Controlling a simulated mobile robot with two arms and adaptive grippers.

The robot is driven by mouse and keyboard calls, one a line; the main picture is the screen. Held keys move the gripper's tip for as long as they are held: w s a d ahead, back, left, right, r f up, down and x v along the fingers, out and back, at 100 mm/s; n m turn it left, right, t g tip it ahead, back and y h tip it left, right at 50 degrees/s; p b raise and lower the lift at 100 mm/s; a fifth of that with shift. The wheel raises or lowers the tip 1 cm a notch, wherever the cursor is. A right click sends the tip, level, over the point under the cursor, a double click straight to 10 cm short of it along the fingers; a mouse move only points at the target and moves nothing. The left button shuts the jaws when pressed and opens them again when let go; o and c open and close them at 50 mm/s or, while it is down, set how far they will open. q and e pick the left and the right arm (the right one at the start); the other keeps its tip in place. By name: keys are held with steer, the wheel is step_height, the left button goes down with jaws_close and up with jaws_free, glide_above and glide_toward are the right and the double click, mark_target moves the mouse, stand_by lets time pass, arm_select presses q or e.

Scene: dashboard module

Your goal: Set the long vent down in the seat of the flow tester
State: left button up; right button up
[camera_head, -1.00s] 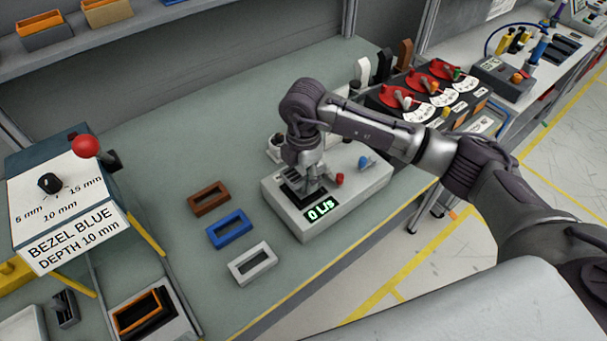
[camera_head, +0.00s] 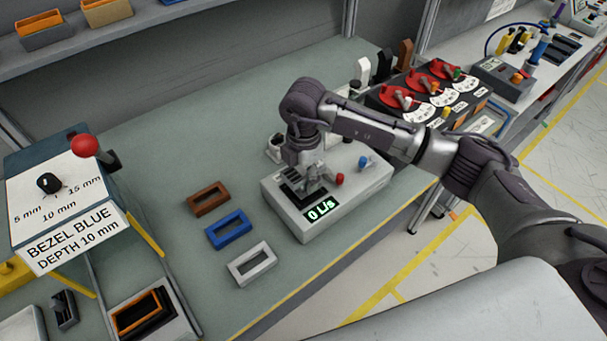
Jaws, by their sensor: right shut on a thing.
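The flow tester (camera_head: 345,208) is a light grey box on the bench with a display reading 0 L/s, a red knob and a blue knob. My right gripper (camera_head: 308,190) points down over the dark seat (camera_head: 290,197) in its top. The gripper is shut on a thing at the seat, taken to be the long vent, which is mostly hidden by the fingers. I cannot tell whether the vent touches the seat. My left gripper is not in view.
Brown (camera_head: 208,198), blue (camera_head: 229,229) and white (camera_head: 252,264) rectangular frames lie left of the tester. A bezel press (camera_head: 65,195) stands at the left. A panel with red dials (camera_head: 437,88) stands behind my right arm. The bench's back middle is clear.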

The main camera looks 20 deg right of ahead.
steer(key=shift+f+b, duration=0.85)
steer(key=shift+f, duration=0.3)
steer(key=o, duration=1.4)
steer(key=shift+c, duration=0.2)
step_height(320, 180, up, 12)
steer(key=shift+r, duration=0.1)
